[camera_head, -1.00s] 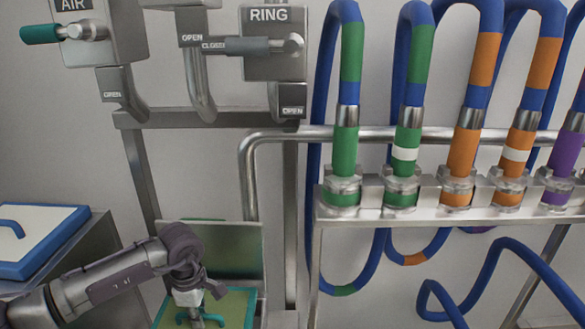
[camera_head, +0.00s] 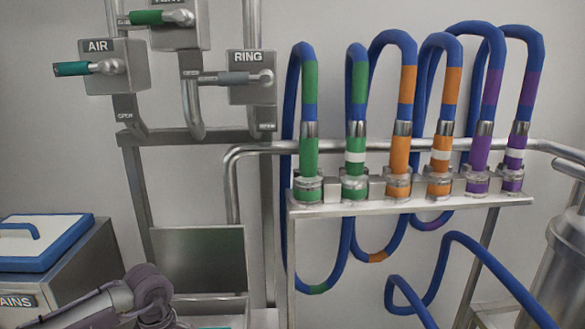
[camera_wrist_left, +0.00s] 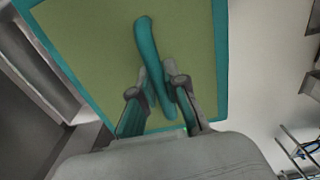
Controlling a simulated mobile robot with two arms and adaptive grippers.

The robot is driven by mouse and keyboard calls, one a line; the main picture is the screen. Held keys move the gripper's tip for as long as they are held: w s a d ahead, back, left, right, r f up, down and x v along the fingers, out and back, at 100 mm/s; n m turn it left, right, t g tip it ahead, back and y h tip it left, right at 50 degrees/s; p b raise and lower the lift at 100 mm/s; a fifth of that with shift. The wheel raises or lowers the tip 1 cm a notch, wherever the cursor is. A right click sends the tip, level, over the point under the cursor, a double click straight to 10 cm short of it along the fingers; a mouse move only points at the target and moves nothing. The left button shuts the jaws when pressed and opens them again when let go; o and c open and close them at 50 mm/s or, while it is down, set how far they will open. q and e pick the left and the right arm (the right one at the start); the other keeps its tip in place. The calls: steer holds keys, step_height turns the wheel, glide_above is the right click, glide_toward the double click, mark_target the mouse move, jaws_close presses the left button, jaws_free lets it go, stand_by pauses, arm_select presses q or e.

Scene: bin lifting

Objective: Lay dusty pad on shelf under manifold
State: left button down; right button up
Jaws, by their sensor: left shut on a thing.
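The dusty pad (camera_wrist_left: 95,45) is a yellow-green panel with a teal border and a teal bar handle (camera_wrist_left: 150,45), seen in the left wrist view. My left gripper (camera_wrist_left: 155,88) is shut on that handle. In the head view only my left arm's end shows at the bottom left; the fingers and nearly all of the pad are cut off. The manifold (camera_head: 415,204) is a metal rail with green, orange and purple hose couplings, right of centre. A grey surface (camera_head: 497,314) shows low beneath it; I cannot tell whether it is the shelf. My right gripper is not in view.
A white pad with blue border (camera_head: 45,240) lies on a metal bin (camera_head: 70,275) at left. An upright metal panel (camera_head: 198,258) stands behind my left arm. Blue hoses (camera_head: 440,265) hang below the manifold. A large metal cylinder (camera_head: 565,250) stands at right.

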arm_select(q)
steer(key=shift+s+d+r+m, duration=0.5)
steer(key=shift+s+r+m, duration=0.2)
steer(key=shift+m, duration=0.2)
steer(key=shift+s+d+r+m, duration=0.25)
steer(key=shift+d+m, duration=0.3)
steer(key=shift+m, duration=0.45)
steer(key=s+m, duration=0.1)
steer(key=s+d+r+m, duration=0.1)
steer(key=m, duration=0.1)
steer(key=s+d+r+m, duration=0.1)
steer(key=shift+s+m, duration=0.2)
steer(key=shift+m, duration=0.1)
steer(key=s+d+r+m, duration=0.3)
steer(key=s+r+m, duration=0.1)
steer(key=s+m, duration=0.5)
step_height(320, 180, down, 7)
steer(key=m+b, duration=0.1)
steer(key=b, duration=0.6)
steer(key=shift+a+f+m, duration=0.15)
steer(key=shift+a+m, duration=0.05)
steer(key=shift+m, duration=0.1)
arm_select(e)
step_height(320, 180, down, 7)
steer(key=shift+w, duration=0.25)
